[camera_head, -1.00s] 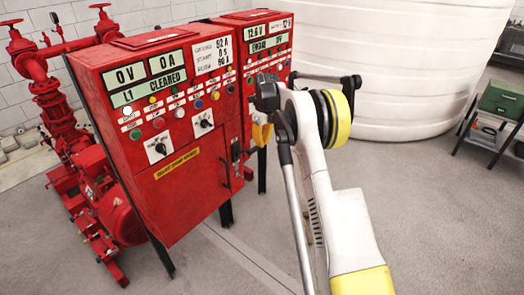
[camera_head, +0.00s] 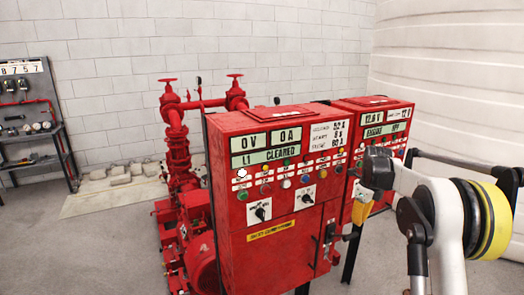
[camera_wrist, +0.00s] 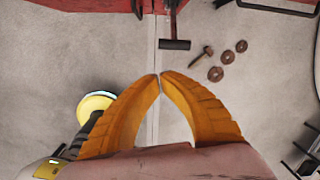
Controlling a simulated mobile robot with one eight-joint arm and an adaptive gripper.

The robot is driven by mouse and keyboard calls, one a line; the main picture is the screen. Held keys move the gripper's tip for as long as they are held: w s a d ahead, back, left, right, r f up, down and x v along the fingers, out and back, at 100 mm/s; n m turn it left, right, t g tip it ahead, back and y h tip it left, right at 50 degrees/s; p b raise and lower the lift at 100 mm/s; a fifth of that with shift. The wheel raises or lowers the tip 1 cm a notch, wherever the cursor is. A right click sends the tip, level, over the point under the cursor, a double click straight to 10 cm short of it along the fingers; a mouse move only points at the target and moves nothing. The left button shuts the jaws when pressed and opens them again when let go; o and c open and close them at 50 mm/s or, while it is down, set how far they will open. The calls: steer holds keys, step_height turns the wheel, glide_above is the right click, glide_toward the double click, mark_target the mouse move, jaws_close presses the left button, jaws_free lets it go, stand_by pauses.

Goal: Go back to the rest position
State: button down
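My gripper shows in the wrist view (camera_wrist: 160,78) with its two orange fingers closed tip to tip and nothing visible between them, above the grey floor. In the head view its orange-yellow finger (camera_head: 361,212) hangs close to the right part of the red control cabinets, partly hidden by my arm; I cannot tell if it touches. The front red cabinet (camera_head: 270,262) has displays reading 0 V, 0 A and "L1 CLEARED", with buttons and black rotary switches. A second red cabinet (camera_head: 374,102) stands behind it at the right, its display reading 12.6 V.
A red pump with valves (camera_head: 178,150) stands left of the cabinets. A tool rack (camera_head: 38,140) is at the far left wall. A white tank (camera_head: 450,60) is at the right. A hammer-like tool (camera_wrist: 202,57) and rusty discs (camera_wrist: 216,74) show below my gripper.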

steer(key=s+a+r+n+t+b, duration=0.1)
steer(key=s+a+r+n, duration=0.55)
steer(key=s, duration=0.25)
steer(key=s+a+r+n+t+b, duration=0.1)
steer(key=s+a+r+n+t, duration=0.1)
steer(key=s+a+r+n, duration=0.55)
steer(key=s+a+f+n+t, duration=0.1)
steer(key=s+a+f+n, duration=0.1)
steer(key=s+f+n, duration=0.2)
steer(key=s+a+f+n+t+b, duration=0.1)
steer(key=s+a+f+n, duration=0.2)
steer(key=s+n, duration=0.7)
steer(key=s+f, duration=0.1)
steer(key=s, duration=0.7)
steer(key=shift+a+n+t, duration=0.2)
steer(key=shift+n+t, duration=0.1)
steer(key=shift+t, duration=0.1)
steer(key=shift+s, duration=0.1)
